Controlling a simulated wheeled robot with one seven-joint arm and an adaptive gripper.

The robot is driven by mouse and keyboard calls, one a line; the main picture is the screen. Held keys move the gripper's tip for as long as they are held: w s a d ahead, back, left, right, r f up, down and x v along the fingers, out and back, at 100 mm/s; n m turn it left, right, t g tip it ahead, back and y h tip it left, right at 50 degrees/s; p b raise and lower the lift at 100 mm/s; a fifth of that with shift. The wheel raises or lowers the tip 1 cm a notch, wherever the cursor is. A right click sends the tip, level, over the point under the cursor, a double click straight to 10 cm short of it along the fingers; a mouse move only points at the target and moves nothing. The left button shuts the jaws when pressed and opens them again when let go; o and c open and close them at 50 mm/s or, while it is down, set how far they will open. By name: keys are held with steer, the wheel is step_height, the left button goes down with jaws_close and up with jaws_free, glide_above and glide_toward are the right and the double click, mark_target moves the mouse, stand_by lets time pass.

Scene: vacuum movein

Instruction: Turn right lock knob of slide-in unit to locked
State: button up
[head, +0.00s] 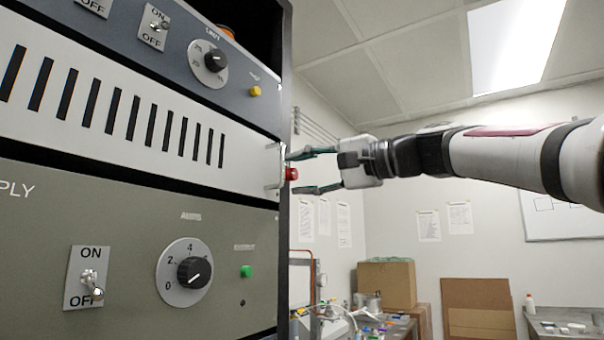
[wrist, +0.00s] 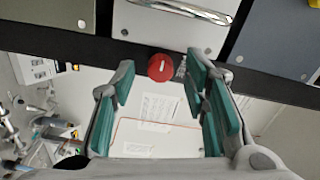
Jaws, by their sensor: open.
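The slide-in unit (head: 60,112) is the white vented panel in the middle of the rack in the head view. Its right lock knob (head: 291,174) is red and sits at the panel's right edge. In the wrist view the red knob (wrist: 155,70) shows a pale line on its face. My gripper (head: 303,172) is open, with one finger above and one below the knob in the head view. In the wrist view the knob appears between the fingertips, with a gap on the left side. Contact with the knob cannot be told.
A metal handle (head: 282,165) stands out from the panel beside the knob; it also shows in the wrist view (wrist: 190,10). A grey panel with a dial (head: 208,64) is above, a green-grey supply panel (head: 130,220) below. Right of the rack is open room.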

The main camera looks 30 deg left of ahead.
steer(key=d, duration=1.1)
steer(key=shift+s+d, duration=0.2)
steer(key=shift+s, duration=0.25)
